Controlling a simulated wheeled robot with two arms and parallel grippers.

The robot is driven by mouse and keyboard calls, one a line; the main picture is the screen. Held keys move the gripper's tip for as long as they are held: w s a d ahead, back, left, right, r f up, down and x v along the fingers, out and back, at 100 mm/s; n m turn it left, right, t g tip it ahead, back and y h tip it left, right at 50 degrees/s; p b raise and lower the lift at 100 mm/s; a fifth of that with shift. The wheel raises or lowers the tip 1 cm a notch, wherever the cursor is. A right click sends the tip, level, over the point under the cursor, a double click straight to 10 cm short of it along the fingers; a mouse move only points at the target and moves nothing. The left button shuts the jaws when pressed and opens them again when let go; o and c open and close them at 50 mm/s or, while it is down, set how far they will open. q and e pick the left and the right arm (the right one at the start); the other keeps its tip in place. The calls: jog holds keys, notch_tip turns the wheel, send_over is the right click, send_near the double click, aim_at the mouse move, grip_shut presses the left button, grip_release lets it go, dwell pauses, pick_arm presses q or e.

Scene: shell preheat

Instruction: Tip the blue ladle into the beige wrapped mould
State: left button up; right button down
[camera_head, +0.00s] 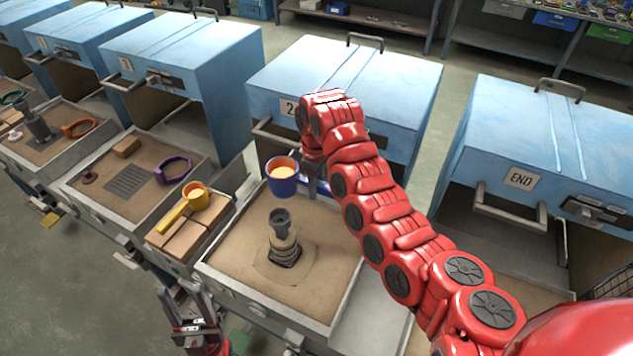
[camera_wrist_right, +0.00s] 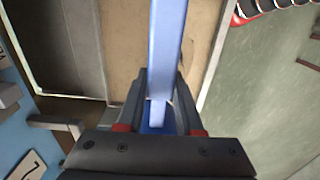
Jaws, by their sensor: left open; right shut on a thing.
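The blue ladle (camera_head: 283,187) is held above a sand tray, level, with a pale orange content showing in its cup. My right gripper (camera_wrist_right: 160,108) is shut on the ladle's blue handle (camera_wrist_right: 168,50); in the head view it is mostly hidden behind my red arm. The beige wrapped mould (camera_head: 284,246) stands upright in the sand tray (camera_head: 225,270), with a dark grey funnel-like top. The ladle's cup is above the mould's top and apart from it. My left gripper (camera_head: 185,300) is open and empty, low in front of the tray's left corner.
A yellow ladle (camera_head: 184,208) rests on tan bricks (camera_head: 180,240) left of the tray. Another tray holds a purple ring (camera_head: 173,170) and a brick (camera_head: 126,146). Blue furnace boxes (camera_head: 345,90) with handles stand behind; the END box (camera_head: 550,150) is at right.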

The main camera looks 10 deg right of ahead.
jog(key=shift+w+d+f+t+h+b, duration=0.1)
jog(key=shift+f+t+h+b, duration=0.9)
jog(key=shift+b, duration=3.55)
jog(key=shift+w+d+f+t+h+b, duration=0.1)
jog(key=shift+f+t+h+b, duration=0.85)
jog(key=shift+b, duration=3.65)
jog(key=shift+d+f+t+h+b, duration=0.1)
jog(key=shift+f+t+h+b, duration=0.35)
jog(key=shift+t+b, duration=2.55)
jog(key=g+b, duration=0.3)
jog(key=shift+r, duration=0.15)
